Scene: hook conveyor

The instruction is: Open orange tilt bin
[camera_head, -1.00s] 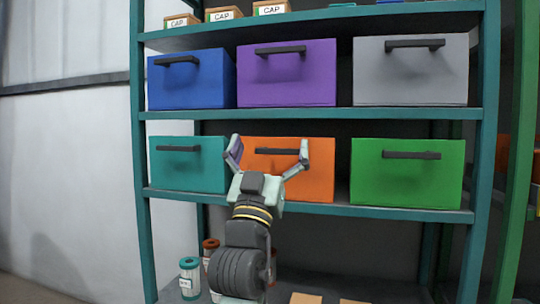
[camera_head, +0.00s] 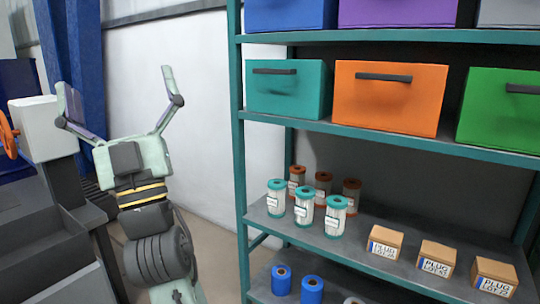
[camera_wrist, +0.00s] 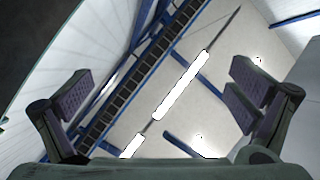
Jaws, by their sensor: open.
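The orange tilt bin (camera_head: 388,98) sits on the upper visible shelf of the teal rack in the head view, between a teal bin and a green bin. Its front looks upright, with a dark bar handle (camera_head: 384,77) near the top. My gripper (camera_head: 118,100) is left of the rack, well away from the bin, fingers spread and pointing up. In the wrist view my gripper (camera_wrist: 160,98) is open and empty, facing the ceiling. The bin is not in the wrist view.
The teal bin (camera_head: 288,88) and green bin (camera_head: 500,112) flank the orange one. Filter canisters (camera_head: 304,205) and plug boxes (camera_head: 437,258) stand on the shelf below. A grey machine with an orange wheel (camera_head: 8,135) is at the left, near my arm.

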